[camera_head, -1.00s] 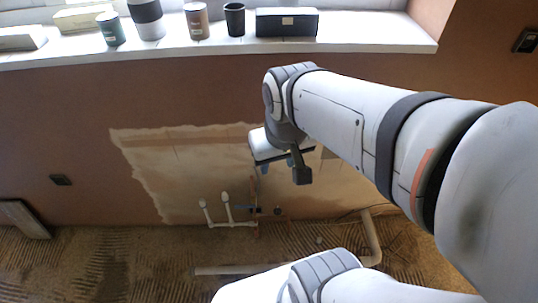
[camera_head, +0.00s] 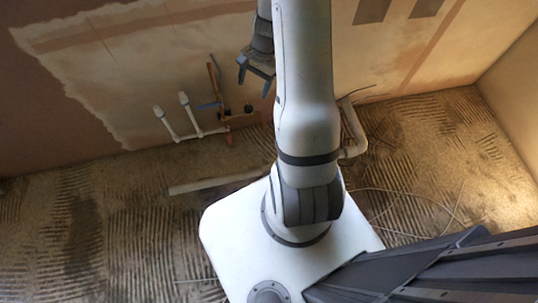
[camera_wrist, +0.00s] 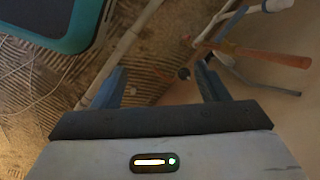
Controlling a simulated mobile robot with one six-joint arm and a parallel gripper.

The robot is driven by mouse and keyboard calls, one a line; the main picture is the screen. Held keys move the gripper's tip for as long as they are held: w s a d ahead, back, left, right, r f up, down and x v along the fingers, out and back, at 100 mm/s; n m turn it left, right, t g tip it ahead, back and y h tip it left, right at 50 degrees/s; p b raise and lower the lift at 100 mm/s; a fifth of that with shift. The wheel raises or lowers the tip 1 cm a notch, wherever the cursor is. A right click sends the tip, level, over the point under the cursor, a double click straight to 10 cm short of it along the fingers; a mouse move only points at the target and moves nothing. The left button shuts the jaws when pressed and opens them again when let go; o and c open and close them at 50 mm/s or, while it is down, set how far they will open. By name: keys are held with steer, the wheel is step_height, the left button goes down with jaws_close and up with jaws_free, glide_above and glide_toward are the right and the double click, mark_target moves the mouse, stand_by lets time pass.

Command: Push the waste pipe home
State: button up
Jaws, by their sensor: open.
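A pale waste pipe (camera_head: 205,184) lies along the floor, partly hidden behind my base. A pale bent pipe (camera_head: 355,130) stands at the wall right of my arm; I cannot tell whether the two join. In the wrist view a pale pipe (camera_wrist: 122,48) runs slantwise across the floor, beyond the left finger. My gripper (camera_head: 256,82) is open and empty, in front of the wall above the floor, apart from the pipes. Its two blue-grey fingers (camera_wrist: 160,85) show in the wrist view with nothing between them but background.
Two thin white pipes (camera_head: 175,125) with capped ends stand at the wall left of my gripper. An orange-brown pipe (camera_head: 219,105) with a dark round fitting stands beside them; it also shows in the wrist view (camera_wrist: 270,54). Thin cables (camera_head: 420,195) lie on the ridged floor at right.

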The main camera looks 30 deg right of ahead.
step_height(320, 180, down, 14)
steer(key=d+m+b, duration=0.3)
steer(key=b, duration=0.1)
steer(key=m+g+y+b, duration=0.1)
steer(key=m+y+b, duration=0.1)
steer(key=m+b, duration=0.55)
glide_toward(258, 172)
steer(key=d+f, duration=0.2)
steer(key=d, duration=0.4)
steer(key=shift+n, duration=0.45)
steer(key=b+x, duration=0.1)
steer(key=x, duration=0.1)
steer(key=b+x, duration=0.1)
steer(key=x, duration=0.2)
steer(key=b+x, duration=0.2)
steer(key=x, duration=0.1)
steer(key=shift+s+r, duration=0.1)
steer(key=shift+s, duration=0.3)
